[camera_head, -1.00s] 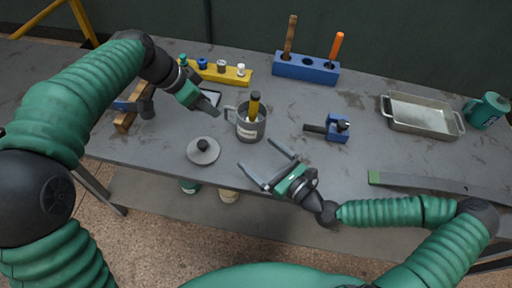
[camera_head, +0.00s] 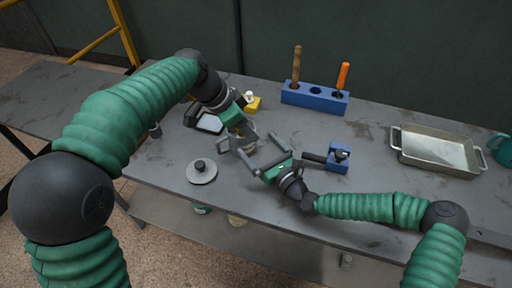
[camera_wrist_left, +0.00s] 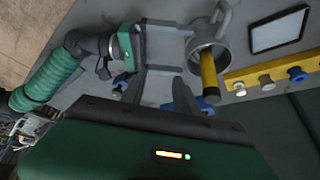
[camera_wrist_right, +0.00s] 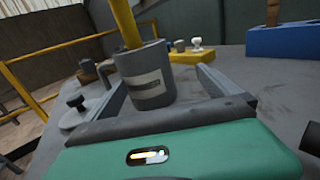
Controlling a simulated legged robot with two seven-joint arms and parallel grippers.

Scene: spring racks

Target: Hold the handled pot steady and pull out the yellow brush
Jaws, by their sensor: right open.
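The grey handled pot (camera_wrist_right: 150,85) with a pale label stands upright on the bench. The yellow brush (camera_wrist_right: 124,22) stands in it, its handle sticking up; it also shows in the left wrist view (camera_wrist_left: 208,76). My right gripper (camera_wrist_right: 170,82) is open at the pot, with its fingers reaching along either side; contact is unclear. My left gripper (camera_wrist_left: 160,82) is open and empty above the bench near the pot, with the brush just to the right of its fingers in the left wrist view. In the head view my left gripper (camera_head: 240,138) largely hides pot and brush.
A round lid (camera_head: 202,172) lies left of the pot. A blue vise (camera_head: 339,158) stands right of my right gripper. A blue rack (camera_head: 315,97) with two handled tools is behind. A yellow rack (camera_wrist_left: 265,78) and a metal tray (camera_head: 437,150) also stand on the bench.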

